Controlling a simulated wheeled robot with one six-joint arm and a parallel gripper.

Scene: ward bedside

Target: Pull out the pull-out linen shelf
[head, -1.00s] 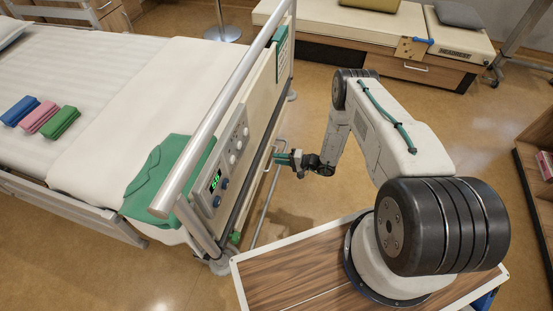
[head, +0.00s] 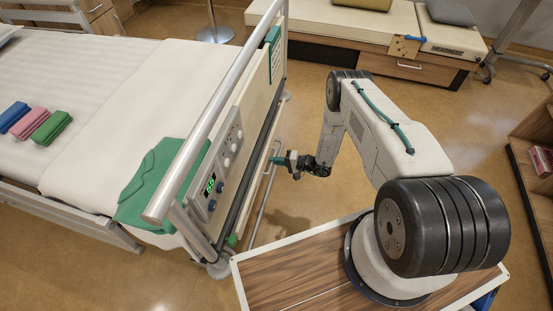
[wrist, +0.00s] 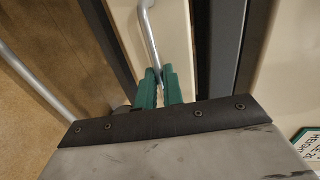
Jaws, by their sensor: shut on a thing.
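The pull-out linen shelf is at the foot end of the bed, below the control panel. Its cream front (wrist: 176,30) shows in the wrist view with a bent metal bar handle (wrist: 149,32). My gripper (wrist: 158,76) has its green fingers closed around the lower part of this handle. In the head view my gripper (head: 278,160) is close against the bed's foot end, at the handle. The shelf's inside is hidden, and how far it stands out is hard to tell.
The bed (head: 110,95) holds folded cloths and a green blanket (head: 155,180). A foot rail (head: 215,110) and control panel (head: 217,172) are above the shelf. A bench (head: 370,22) stands at the back and a shelf unit (head: 538,130) at right. Floor between is clear.

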